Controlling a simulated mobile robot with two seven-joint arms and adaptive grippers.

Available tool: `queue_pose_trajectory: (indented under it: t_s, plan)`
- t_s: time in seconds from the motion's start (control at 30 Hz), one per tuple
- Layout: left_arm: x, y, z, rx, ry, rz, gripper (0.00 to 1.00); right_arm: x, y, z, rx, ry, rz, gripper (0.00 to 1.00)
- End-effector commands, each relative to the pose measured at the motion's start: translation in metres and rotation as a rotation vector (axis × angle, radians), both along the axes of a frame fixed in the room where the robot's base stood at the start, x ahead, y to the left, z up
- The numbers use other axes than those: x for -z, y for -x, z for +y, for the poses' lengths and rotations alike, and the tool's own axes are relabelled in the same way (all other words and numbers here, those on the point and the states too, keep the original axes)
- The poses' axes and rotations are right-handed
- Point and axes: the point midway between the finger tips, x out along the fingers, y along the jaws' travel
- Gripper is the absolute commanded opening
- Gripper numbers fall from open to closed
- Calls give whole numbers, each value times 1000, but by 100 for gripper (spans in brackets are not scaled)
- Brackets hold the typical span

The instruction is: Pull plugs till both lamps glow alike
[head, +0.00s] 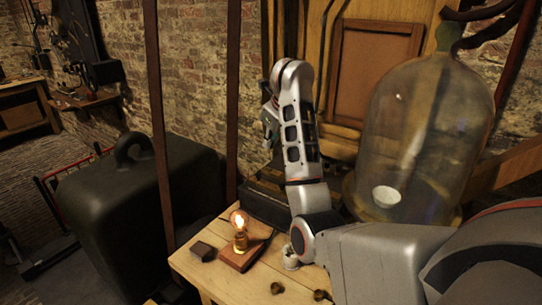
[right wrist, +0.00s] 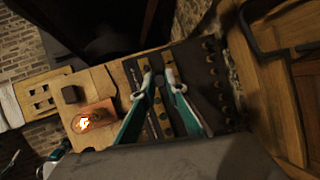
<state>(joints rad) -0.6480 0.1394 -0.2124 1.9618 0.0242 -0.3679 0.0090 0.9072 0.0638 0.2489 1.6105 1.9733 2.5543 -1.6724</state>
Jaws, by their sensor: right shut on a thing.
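One lamp (head: 239,221) glows on a small wooden base (head: 240,256) on the table; its glow also shows in the right wrist view (right wrist: 84,122). I cannot make out a second lamp. The long dark box (head: 266,208) lies behind it, partly hidden by my right arm. In the right wrist view the box (right wrist: 205,85) carries brass strips and a row of several dark knobs. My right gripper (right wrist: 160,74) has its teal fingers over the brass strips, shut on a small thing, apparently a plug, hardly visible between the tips. My left gripper is not in view.
A small dark block (head: 202,251) sits left of the lamp. Two small brass pieces (head: 277,288) (head: 320,295) lie near the front of the wooden table (head: 205,275). A large glass jar (head: 425,130) stands at the right. A big black weight (head: 130,225) stands at the left.

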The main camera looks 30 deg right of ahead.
Motion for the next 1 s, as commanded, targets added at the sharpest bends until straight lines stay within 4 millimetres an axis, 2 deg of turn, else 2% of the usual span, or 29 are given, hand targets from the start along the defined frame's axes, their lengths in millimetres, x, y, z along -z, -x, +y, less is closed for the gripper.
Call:
queue_pose_trajectory:
  t_s: [0.03, 0.13, 0.2, 0.3, 0.37, 0.53, 0.7, 0.8, 1.0]
  plan:
    - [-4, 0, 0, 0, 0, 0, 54, -13, 0, -1, 0, 1, -3, 0]
    - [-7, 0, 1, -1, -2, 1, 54, -26, 0, 0, 0, 0, -1, 0]
    - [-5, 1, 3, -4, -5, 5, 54, -33, 0, -1, 2, -1, 0, 0]
    - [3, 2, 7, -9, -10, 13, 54, -31, -2, -6, 29, -19, -1, 0]
    - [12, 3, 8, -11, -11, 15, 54, -24, -4, -15, 69, -43, -2, 0]
    - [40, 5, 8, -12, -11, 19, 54, 19, -16, -45, 235, -151, -4, 0]
    - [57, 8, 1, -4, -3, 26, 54, 56, -26, -64, 363, -239, -5, 0]
    - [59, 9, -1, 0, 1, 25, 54, 66, -29, -68, 402, -265, -7, 0]
    - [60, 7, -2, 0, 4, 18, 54, 73, -30, -70, 417, -274, -10, 0]
